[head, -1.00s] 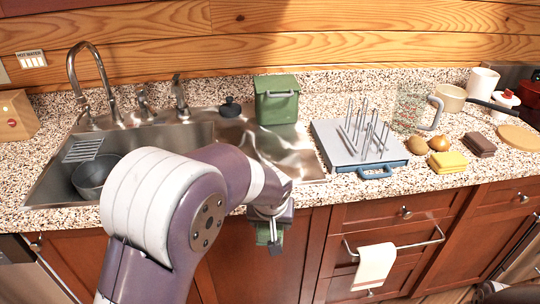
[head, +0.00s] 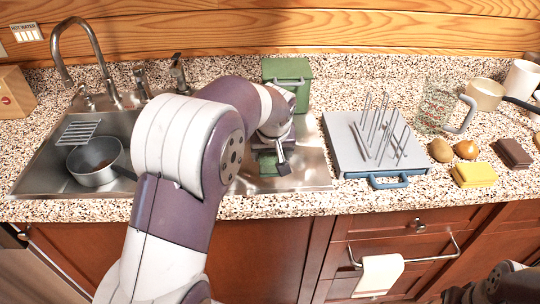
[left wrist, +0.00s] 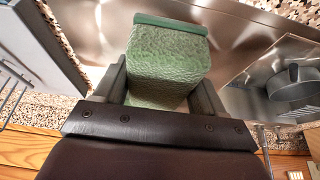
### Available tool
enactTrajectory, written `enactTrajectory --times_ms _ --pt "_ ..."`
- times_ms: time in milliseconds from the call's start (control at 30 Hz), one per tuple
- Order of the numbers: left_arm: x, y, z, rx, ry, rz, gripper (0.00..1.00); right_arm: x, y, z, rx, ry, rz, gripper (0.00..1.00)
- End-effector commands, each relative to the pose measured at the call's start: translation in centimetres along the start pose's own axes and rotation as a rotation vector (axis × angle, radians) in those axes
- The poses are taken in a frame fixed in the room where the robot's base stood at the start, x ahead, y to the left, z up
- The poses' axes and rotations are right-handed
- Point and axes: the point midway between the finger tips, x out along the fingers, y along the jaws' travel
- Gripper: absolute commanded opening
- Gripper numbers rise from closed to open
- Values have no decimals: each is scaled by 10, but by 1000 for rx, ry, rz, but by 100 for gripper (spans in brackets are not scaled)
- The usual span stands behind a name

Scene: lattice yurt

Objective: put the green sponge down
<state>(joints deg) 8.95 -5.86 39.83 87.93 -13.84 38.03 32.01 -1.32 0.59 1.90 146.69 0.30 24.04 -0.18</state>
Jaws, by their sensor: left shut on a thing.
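The green sponge (head: 267,163) is over the steel drainboard (head: 312,170), right of the sink basin. My left gripper (head: 281,160) is shut on it, partly hiding it in the head view. In the left wrist view the sponge (left wrist: 168,62) is a pale green textured block with a darker green layer at its far end. It sits between the two fingers of the gripper (left wrist: 160,88). I cannot tell whether the sponge touches the steel.
A green lidded bin (head: 289,78) stands behind the gripper. A grey rack with upright rods (head: 350,150) is to the right. The sink basin (head: 45,172) at left holds a pot (head: 92,165). A yellow sponge (head: 475,174) lies far right. Some bare steel surrounds the gripper.

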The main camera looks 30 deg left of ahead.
Motion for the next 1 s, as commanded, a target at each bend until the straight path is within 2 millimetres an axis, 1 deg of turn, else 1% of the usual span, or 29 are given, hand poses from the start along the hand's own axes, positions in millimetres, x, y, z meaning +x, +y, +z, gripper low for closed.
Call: enactTrajectory --times_ms 33,100,167,300,400,667,800,833,867,900,1000 --pt "8 -3 -7 -3 -2 -1 40 -3 0 0 0 0 0 43" --pt "18 -4 -14 -1 -1 0 40 -4 0 0 0 0 0 43" --pt "23 -5 -17 -1 0 0 40 -4 0 0 0 0 0 43" --pt "47 -6 -8 1 -3 -1 40 -4 0 0 0 0 0 43" --pt "59 -5 -4 1 0 1 40 -4 0 0 0 0 0 43" --pt "62 -5 -2 0 1 1 40 -4 0 0 0 0 0 43" --pt "66 -5 0 0 1 1 40 1 0 0 0 0 0 43" --pt "65 -5 -1 0 1 1 80 -1 0 0 0 0 0 43" --pt "65 -5 -1 0 1 1 89 -1 0 0 0 0 0 43" --pt "65 -5 -1 0 1 1 95 -1 0 0 0 0 0 43" --pt "65 -5 -1 0 1 1 95 -1 0 0 0 0 0 43"
